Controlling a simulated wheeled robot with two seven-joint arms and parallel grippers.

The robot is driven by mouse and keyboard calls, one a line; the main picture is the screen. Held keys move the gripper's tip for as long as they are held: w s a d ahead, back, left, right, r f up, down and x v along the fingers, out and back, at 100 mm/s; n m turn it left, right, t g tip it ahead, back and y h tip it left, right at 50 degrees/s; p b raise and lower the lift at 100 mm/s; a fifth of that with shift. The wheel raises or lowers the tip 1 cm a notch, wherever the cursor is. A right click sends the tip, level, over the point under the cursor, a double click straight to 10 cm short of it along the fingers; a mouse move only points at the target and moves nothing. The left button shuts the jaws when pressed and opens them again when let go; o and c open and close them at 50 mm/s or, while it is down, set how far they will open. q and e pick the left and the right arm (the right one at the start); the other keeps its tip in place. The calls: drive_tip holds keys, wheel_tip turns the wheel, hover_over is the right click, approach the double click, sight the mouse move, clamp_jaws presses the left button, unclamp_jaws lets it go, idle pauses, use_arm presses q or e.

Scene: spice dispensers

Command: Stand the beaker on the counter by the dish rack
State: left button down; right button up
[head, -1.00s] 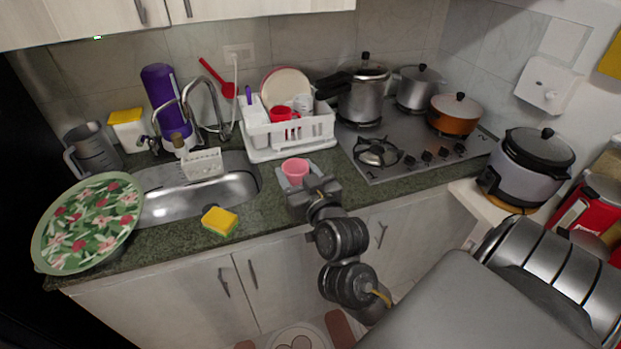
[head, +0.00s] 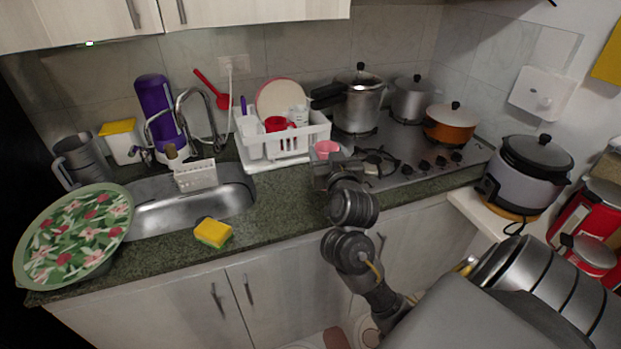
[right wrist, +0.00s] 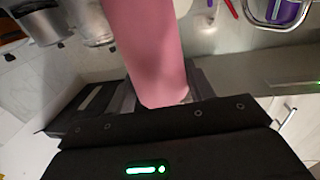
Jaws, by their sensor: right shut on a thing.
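The pink beaker (head: 326,149) is held in my right gripper (head: 336,168), just right of the dish rack, near the left edge of the stove. The gripper hides its lower part, so I cannot tell whether it touches the counter. In the right wrist view the beaker (right wrist: 146,50) fills the middle, between the fingers of my right gripper (right wrist: 160,98). The white dish rack (head: 318,132) holds plates and a red cup. The granite counter (head: 285,190) runs in front of it. My left gripper is not in view.
The stove (head: 400,172) with several pots is right of the beaker. A steel pressure cooker (head: 361,100) stands behind it. A yellow sponge (head: 213,233) lies in front of the sink (head: 190,212). The counter between sponge and gripper is clear.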

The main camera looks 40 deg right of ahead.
drive_tip(key=w+d+f, duration=0.2)
drive_tip(key=w+f, duration=0.6)
drive_tip(key=f, duration=0.2)
drive_tip(key=shift+w+f+p, duration=0.25)
drive_tip(key=shift+f+p, duration=0.05)
drive_tip(key=shift+p, duration=0.15)
drive_tip(key=shift+f, duration=0.1)
drive_tip(key=o, duration=1)
drive_tip(key=shift+d, duration=0.1)
